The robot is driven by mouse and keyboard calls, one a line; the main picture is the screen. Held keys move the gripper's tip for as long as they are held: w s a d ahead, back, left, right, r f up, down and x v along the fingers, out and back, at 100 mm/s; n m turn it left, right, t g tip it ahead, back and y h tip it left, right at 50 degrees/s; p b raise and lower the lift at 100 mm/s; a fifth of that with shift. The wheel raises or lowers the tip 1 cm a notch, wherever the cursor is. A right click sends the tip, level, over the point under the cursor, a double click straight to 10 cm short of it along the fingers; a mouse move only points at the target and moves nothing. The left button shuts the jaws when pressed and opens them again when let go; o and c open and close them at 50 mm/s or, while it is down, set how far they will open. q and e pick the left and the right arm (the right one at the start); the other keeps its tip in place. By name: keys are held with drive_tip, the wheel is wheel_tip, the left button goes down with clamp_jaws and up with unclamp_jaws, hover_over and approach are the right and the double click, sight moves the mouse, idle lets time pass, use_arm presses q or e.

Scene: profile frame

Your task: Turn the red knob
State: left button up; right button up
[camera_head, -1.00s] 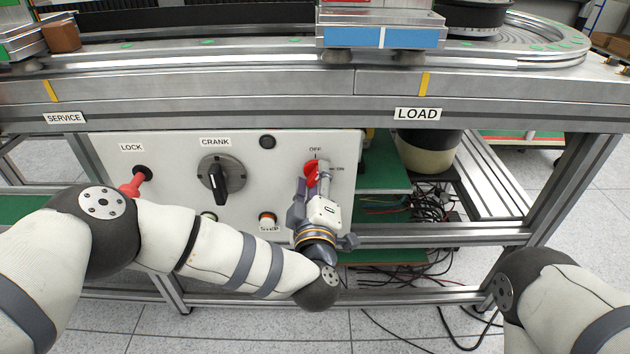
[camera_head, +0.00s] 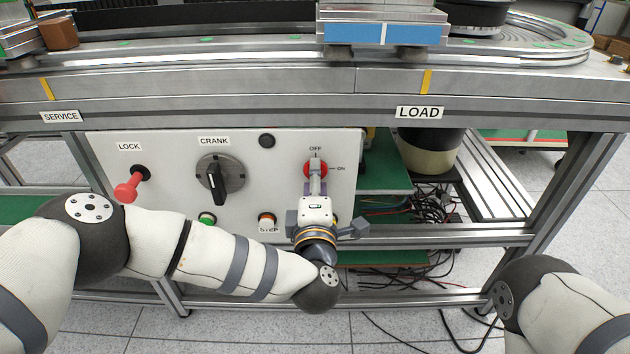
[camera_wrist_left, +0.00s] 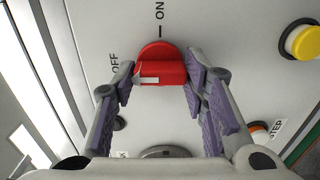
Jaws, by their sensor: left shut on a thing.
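The red knob (camera_head: 309,170) is on the white panel, between the OFF mark above it and the ON mark to its right. In the left wrist view the knob (camera_wrist_left: 162,66) shows a raised grip bar with a white mark at its OFF end. The bar lies along the OFF direction. My left gripper (camera_head: 317,185) comes from below, with its fingers at the knob and its body upright. In the left wrist view its purple-padded fingers (camera_wrist_left: 160,76) are shut on the bar, one at each end. My right gripper is out of view; only part of its arm shows.
The panel also carries a red LOCK lever (camera_head: 128,186), a black CRANK handle (camera_head: 217,184), a green button (camera_head: 207,218) and a STEP button (camera_head: 267,219). A yellow button (camera_wrist_left: 302,41) is near the knob. The conveyor frame (camera_head: 230,105) overhangs the panel.

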use_arm(q)
drive_tip(key=shift+d, duration=0.1)
idle(0.3)
drive_tip(key=o, duration=1.2)
drive_tip(key=shift+c, duration=0.2)
drive_tip(key=shift+s, duration=0.1)
drive_tip(key=s, duration=1.2)
